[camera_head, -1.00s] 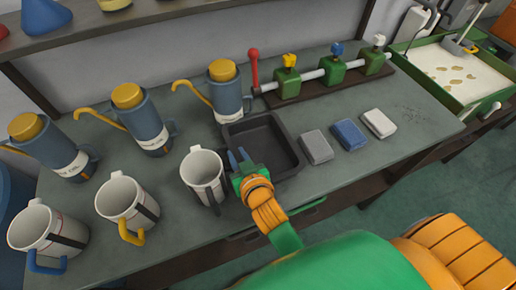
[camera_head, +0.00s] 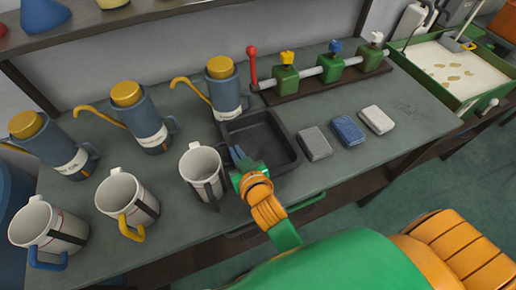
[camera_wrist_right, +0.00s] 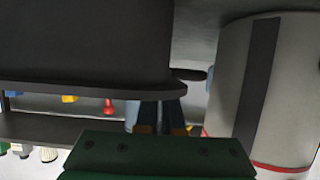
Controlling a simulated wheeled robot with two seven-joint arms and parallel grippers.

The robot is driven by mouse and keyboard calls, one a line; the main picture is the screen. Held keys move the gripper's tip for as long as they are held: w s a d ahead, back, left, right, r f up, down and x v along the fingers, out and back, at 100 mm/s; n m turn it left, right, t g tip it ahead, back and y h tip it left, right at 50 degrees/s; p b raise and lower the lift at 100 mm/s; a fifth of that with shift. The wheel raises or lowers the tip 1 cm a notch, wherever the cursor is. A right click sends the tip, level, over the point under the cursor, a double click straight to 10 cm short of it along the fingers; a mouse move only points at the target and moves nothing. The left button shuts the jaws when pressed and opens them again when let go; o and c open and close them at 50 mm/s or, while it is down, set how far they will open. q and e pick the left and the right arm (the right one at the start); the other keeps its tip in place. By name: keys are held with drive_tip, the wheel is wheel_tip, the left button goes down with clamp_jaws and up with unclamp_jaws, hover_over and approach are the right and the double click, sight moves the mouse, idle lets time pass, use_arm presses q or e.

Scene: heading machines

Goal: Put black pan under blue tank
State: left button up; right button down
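The black pan (camera_head: 284,165) is a square, empty tray on the grey-green table, in front of the rightmost blue tank (camera_head: 228,92). The middle blue tank (camera_head: 146,122) and left blue tank (camera_head: 70,155) stand in the same row. The wrist view shows the fingers (camera_wrist_right: 160,115) at the dark pan (camera_wrist_right: 85,40). The exact contact is hidden. My left gripper is not in view.
A white mug (camera_head: 201,165) stands close left of my right gripper. Two more mugs (camera_head: 118,195) (camera_head: 38,226) stand further left. Grey, blue and white blocks (camera_head: 347,130) lie right of the pan. A valve manifold (camera_head: 330,70) stands behind them.

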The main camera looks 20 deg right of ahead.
drive_tip(key=shift+s+f, duration=0.1)
drive_tip(key=shift+f, duration=0.2)
idle(0.4)
